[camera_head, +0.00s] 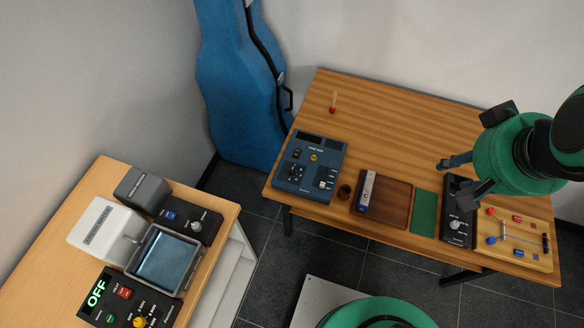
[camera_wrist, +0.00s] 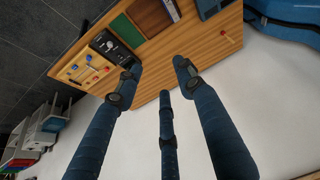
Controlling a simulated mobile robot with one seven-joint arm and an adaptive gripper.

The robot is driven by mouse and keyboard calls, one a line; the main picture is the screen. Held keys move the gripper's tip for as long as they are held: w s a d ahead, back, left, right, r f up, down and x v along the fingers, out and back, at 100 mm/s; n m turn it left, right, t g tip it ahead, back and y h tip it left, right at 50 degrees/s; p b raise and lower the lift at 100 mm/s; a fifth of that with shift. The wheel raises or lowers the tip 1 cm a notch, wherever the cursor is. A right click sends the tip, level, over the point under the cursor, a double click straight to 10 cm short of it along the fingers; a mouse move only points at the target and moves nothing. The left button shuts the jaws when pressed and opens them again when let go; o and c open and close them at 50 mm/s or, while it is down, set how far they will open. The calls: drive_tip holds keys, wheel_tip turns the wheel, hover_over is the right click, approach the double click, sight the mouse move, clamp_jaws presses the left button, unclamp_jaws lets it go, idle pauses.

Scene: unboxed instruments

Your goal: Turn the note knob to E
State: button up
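A slim black box (camera_head: 459,208) stands near the front of the wooden table, between a green mat and a pale wooden board. A pale knob (camera_head: 455,226) sits on its front part; its lettering and pointer are too small to read, so I cannot confirm it is the note knob. The box also shows in the wrist view (camera_wrist: 112,46), far beyond the fingers. My gripper (camera_head: 441,183) is above the table's right part, over the far end of the box, partly covering it in the head view. Its fingers (camera_wrist: 157,80) are spread and empty.
A dark blue device (camera_head: 310,163) with knobs and buttons stands at the table's left. A brown tray (camera_head: 397,204) and green mat (camera_head: 424,213) lie between. The pale board (camera_head: 519,247) carries coloured parts. Another desk (camera_head: 70,218) with devices is at left. The table's back is mostly clear.

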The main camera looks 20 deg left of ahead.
drive_tip(key=w+a+f+n+g, duration=0.2)
drive_tip(key=w+a+f+n, duration=0.2)
drive_tip(key=w+a, duration=0.4)
drive_tip(key=n+g, duration=0.3)
drive_tip(key=n, duration=0.9)
hover_over(292, 170)
wheel_tip(292, 170, down, 25)
drive_tip(key=shift+r, duration=0.15)
wheel_tip(292, 170, down, 14)
drive_tip(key=shift+r+b, duration=0.1)
drive_tip(key=shift+b, duration=1.1)
clamp_jaws()
